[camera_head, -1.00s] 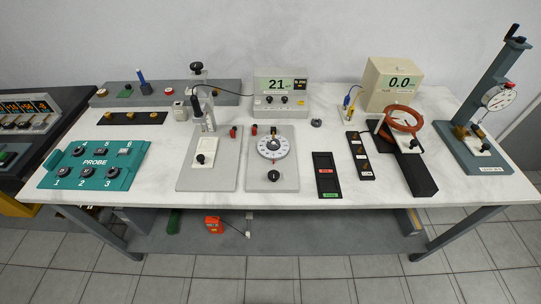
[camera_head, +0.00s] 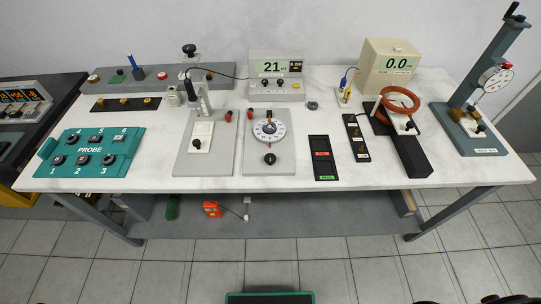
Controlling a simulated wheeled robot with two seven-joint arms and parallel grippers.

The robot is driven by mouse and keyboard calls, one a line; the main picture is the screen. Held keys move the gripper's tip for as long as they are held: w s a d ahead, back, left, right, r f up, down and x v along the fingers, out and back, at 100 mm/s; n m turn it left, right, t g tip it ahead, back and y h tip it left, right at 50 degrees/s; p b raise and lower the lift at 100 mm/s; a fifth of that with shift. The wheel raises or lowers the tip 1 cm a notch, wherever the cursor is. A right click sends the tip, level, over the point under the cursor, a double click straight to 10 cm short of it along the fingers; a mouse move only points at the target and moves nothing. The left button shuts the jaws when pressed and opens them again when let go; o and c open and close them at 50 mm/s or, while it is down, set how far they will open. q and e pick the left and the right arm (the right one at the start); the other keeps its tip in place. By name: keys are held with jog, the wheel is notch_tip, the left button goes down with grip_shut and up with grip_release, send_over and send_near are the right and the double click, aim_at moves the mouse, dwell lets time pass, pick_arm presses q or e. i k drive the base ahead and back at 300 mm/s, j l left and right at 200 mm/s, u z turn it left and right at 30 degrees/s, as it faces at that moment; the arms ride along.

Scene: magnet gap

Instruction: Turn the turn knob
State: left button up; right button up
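A grey plate (camera_head: 257,166) lies at the middle of the white table, with a round white dial (camera_head: 268,131) marked around its edge and a small black knob (camera_head: 269,158) below it near the front edge. Other black knobs sit on the teal probe box (camera_head: 60,173) at the left, and a black knob (camera_head: 190,50) tops the post at the back. I cannot tell which one is the turn knob. Neither of my grippers shows in the head view.
A meter reading 21 (camera_head: 276,68) and a cream box reading 0.0 (camera_head: 391,70) stand at the back. A copper-coloured coil (camera_head: 401,98) and a tall gauge stand (camera_head: 487,92) are at the right. Black trays (camera_head: 323,158) lie front centre. The tabletop's front strip is clear.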

aim_at(269, 158)
jog(key=k+u, duration=0.2)
jog(key=u, duration=0.2)
jog(key=k+j+u, duration=0.15)
jog(key=u, duration=0.25)
jog(key=k+j+u, duration=0.15)
jog(key=u, duration=0.3)
jog(key=k+j, duration=0.05)
jog(key=k, duration=0.05)
